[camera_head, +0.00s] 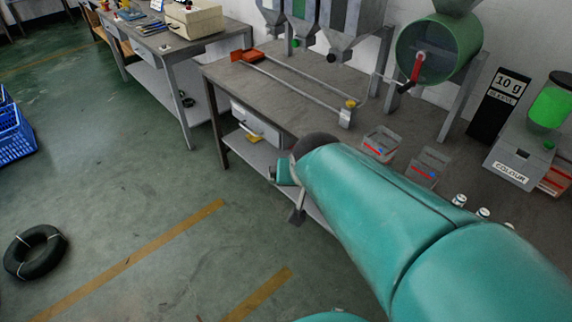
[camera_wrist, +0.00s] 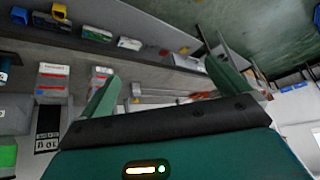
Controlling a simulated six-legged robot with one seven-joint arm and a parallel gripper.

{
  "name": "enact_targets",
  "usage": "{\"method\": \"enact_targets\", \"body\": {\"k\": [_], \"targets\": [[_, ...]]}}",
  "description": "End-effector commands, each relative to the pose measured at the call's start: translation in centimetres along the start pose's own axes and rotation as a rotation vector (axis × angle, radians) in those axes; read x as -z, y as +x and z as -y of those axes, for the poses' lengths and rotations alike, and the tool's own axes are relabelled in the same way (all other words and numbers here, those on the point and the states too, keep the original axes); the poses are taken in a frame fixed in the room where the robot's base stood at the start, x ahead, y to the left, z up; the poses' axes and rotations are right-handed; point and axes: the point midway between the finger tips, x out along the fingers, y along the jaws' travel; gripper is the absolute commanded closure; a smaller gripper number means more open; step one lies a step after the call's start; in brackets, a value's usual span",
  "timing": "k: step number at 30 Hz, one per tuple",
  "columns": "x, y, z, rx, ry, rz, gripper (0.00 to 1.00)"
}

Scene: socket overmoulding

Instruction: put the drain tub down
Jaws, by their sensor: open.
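Two clear tubs with red and blue labels stand on the grey workbench (camera_head: 290,100) in the head view, a left one (camera_head: 381,144) and a right one (camera_head: 429,167). I cannot tell whether either is the drain tub. In the head view my teal arm reaches over the bench's front edge and mostly hides the gripper.
Hoppers (camera_head: 345,25) and a green drum with a red crank (camera_head: 440,50) stand at the back. A 10 g display (camera_head: 499,105) and a COLOUR feeder (camera_head: 520,160) stand right. A lower shelf (camera_head: 258,150) lies under the bench. A black ring (camera_head: 35,252) lies on open floor.

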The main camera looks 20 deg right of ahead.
Motion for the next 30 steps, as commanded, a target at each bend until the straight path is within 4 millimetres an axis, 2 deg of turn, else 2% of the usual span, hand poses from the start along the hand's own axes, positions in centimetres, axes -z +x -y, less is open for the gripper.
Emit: {"method": "enact_targets", "body": {"k": [1, 3, 6, 9, 13, 30], "targets": [[-0.6, -2.3, 0.6, 0.016, -0.062, 0.005, 0.0], [-1.8, -4.9, 0.8, 0.036, -0.142, 0.029, 0.0], [-3.5, -7.8, 0.9, 0.07, -0.238, 0.062, 0.0], [-4.8, -9.5, 0.8, 0.097, -0.301, 0.086, 0.0], [-5.4, -10.3, 0.7, 0.111, -0.332, 0.1, 0.0], [-5.3, -10.2, 0.7, 0.109, -0.33, 0.101, 0.0]]}}
